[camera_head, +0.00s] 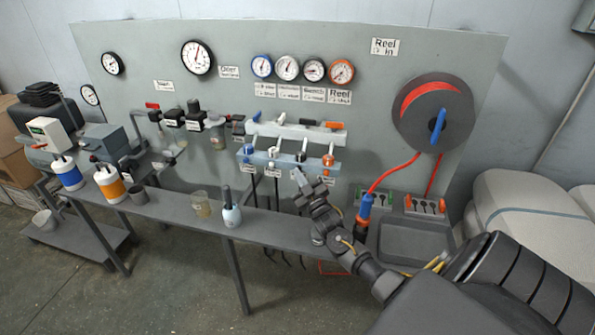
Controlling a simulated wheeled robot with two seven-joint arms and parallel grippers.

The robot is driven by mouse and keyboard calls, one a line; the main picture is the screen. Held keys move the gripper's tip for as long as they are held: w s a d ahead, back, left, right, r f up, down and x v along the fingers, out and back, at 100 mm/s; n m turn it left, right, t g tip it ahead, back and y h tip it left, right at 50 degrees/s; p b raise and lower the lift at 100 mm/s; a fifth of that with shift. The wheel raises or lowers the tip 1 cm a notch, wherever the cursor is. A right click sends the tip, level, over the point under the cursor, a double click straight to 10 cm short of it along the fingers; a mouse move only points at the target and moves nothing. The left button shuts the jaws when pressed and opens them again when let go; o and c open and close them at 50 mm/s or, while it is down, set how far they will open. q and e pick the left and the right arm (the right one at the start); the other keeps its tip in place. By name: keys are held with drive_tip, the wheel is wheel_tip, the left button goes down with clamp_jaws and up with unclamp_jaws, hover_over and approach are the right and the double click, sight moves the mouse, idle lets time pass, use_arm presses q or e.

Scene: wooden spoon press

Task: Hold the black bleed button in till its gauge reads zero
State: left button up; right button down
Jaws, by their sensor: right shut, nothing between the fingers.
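The black bleed button (301,157) is a small dark-topped fitting, third from the left on the pale blue lower manifold (262,159). The gauge with the black rim (313,69) is third in the row of four on the panel; its needle is too small to read surely. My right gripper (297,173) is shut and empty. Its tips are just below the black button in the picture; whether they touch it I cannot tell. My left gripper is not in view.
Blue (247,151), white (278,155) and orange (328,160) fittings flank the button closely. A white upper manifold (290,132) with levers lies above. Hoses hang below. A hose reel (432,112) is at the right.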

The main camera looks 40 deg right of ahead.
idle(0.6)
drive_tip(key=shift+s+a+p, duration=0.55)
drive_tip(key=shift+a, duration=0.2)
drive_tip(key=s+a+p, duration=0.1)
drive_tip(key=a, duration=0.1)
drive_tip(key=s+a+p, duration=0.1)
drive_tip(key=s+a, duration=0.1)
drive_tip(key=shift+a, duration=0.1)
idle(0.6)
